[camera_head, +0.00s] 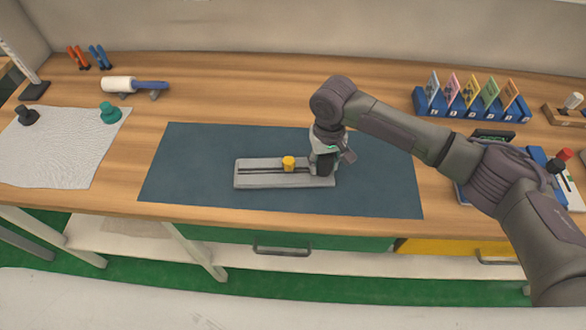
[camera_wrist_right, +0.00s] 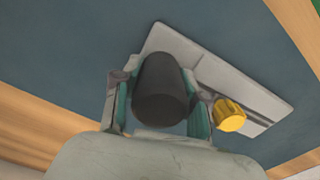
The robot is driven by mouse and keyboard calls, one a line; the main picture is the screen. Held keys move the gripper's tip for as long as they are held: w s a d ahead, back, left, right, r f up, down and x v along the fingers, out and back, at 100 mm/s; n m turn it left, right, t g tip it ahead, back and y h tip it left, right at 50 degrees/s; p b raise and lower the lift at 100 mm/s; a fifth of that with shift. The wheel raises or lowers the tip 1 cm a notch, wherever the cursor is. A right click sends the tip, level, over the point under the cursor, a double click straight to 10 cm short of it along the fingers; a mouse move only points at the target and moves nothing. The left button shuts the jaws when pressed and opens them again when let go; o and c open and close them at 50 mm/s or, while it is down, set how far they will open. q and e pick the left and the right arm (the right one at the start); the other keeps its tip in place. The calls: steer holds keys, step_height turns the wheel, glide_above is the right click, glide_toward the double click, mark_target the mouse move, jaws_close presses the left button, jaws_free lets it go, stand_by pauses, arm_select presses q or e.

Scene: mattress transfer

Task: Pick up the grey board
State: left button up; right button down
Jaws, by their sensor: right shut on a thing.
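The grey board (camera_head: 258,180) is a long flat plate with a dark slot along it and a yellow knob (camera_head: 288,163). It lies lengthwise left to right over the dark blue mat, and I see no clear gap beneath it. My right gripper (camera_head: 325,165) is over the board's right end. In the right wrist view the gripper (camera_wrist_right: 160,100) is shut on a thick black handle (camera_wrist_right: 161,88) of the board (camera_wrist_right: 180,45). The yellow knob (camera_wrist_right: 229,115) stands just outside the right finger. My left gripper is out of view.
The blue mat (camera_head: 190,150) is otherwise bare on the wooden table (camera_head: 230,90). On the left are a white cloth (camera_head: 60,150), a teal knob (camera_head: 109,113) and a roller (camera_head: 118,85). A blue card rack (camera_head: 470,107) stands at the back right.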

steer(key=shift+r, duration=0.15)
step_height(320, 180, up, 4)
steer(key=shift+f+b, duration=0.1)
steer(key=shift+b, duration=0.4)
steer(key=s+d+r+b, duration=0.1)
steer(key=s+d+r, duration=0.5)
steer(key=d, duration=0.3)
steer(key=shift+s+d+r, duration=0.25)
steer(key=shift+s+r, duration=0.15)
steer(key=shift+r, duration=0.15)
steer(key=shift+w+a+p, duration=0.7)
steer(key=shift+w+a, duration=0.45)
steer(key=shift+a, duration=0.45)
steer(key=shift+w+a+p, duration=0.65)
steer(key=shift+w+a, duration=0.45)
steer(key=shift+a, duration=0.55)
steer(key=shift+w+a+p, duration=0.7)
steer(key=shift+w+a, duration=0.45)
steer(key=shift+a, duration=0.45)
steer(key=shift+f, duration=0.4)
steer(key=shift+f+b, duration=1.15)
steer(key=shift+f, duration=3.85)
